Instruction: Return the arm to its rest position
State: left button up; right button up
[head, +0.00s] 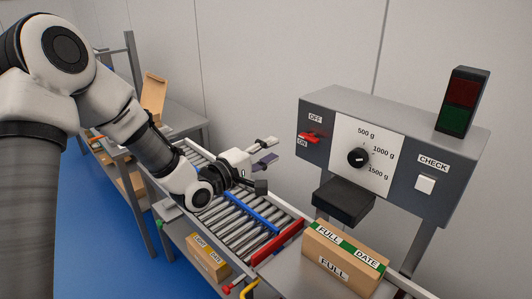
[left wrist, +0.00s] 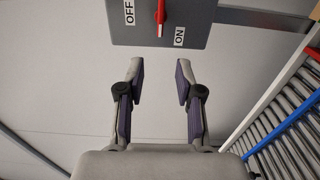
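My left arm comes in from the left in the head view and reaches over the roller conveyor. My left gripper (head: 266,151) is above the rollers, to the left of the grey control box (head: 286,128). In the left wrist view its two fingers (left wrist: 161,82) are spread apart with nothing between them. The control box also shows at the top of that view (left wrist: 140,32), beyond the fingertips, with its red switch (left wrist: 160,15). The fingers are apart from the switch. My right gripper is in neither view.
The roller conveyor (head: 232,216) has a blue bar and a red stop (head: 278,243). A cardboard box labelled FULL and DATE (head: 328,257) stands past the red stop. Another box (head: 207,257) sits lower down. A dial, a CHECK button (head: 425,184) and a dark signal lamp (head: 462,100) are at right.

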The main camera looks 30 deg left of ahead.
pick_arm(q)
jog(key=shift+s+a, duration=0.15)
jog(key=shift+s, duration=0.35)
jog(key=shift+f, duration=0.1)
